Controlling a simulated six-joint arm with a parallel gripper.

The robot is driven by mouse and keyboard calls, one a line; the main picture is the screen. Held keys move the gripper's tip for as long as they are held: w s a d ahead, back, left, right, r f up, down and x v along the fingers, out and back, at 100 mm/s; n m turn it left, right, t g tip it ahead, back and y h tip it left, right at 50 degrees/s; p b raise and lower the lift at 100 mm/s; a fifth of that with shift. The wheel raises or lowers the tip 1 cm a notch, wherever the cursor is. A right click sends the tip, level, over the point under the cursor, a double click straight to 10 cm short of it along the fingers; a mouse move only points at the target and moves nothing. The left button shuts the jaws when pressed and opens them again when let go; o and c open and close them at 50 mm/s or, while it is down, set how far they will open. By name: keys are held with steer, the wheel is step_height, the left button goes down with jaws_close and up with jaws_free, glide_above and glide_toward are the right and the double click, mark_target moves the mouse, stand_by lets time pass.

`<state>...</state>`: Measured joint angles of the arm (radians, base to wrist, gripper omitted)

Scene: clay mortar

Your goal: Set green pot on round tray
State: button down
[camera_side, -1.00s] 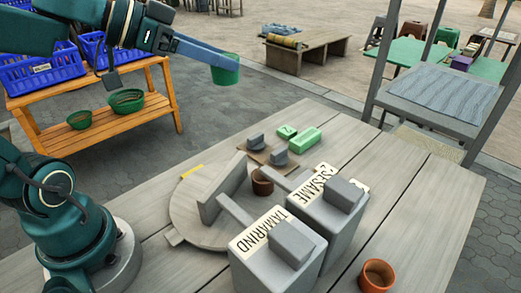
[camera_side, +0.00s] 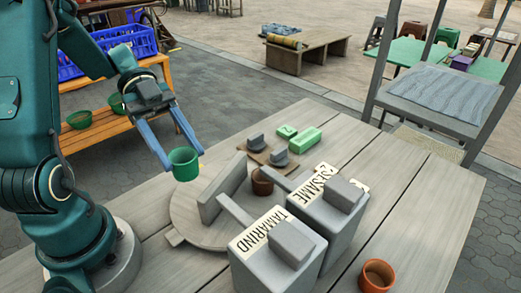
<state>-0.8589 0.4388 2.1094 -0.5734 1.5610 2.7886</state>
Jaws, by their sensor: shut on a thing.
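The green pot (camera_side: 184,165) is upright between the two blue fingers of my gripper (camera_side: 183,158), which is shut on it. The pot appears in front of the far-left rim of the round tray (camera_side: 184,215); its height above the tray is hard to tell. The round tray is a pale wooden disc with a small handle, lying on the plank table. The tray's left part is bare. A grey slab (camera_side: 222,186) stands tilted over its right part and hides some of it.
The grey TAMARIND box (camera_side: 272,258) and SESAME box (camera_side: 325,215) stand right of the tray, with grey bars reaching toward it. A brown pot (camera_side: 262,184) is behind them. An orange pot (camera_side: 377,275) stands front right. Green blocks (camera_side: 305,138) lie at the back.

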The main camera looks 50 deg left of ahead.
steer(key=shift+s+a+f, duration=0.45)
steer(key=shift+f, duration=0.15)
steer(key=shift+a+f+n+t, duration=0.25)
steer(key=shift+f+n+t, duration=0.05)
steer(key=shift+f, duration=3.4)
steer(key=shift+c, duration=0.7)
jaws_free()
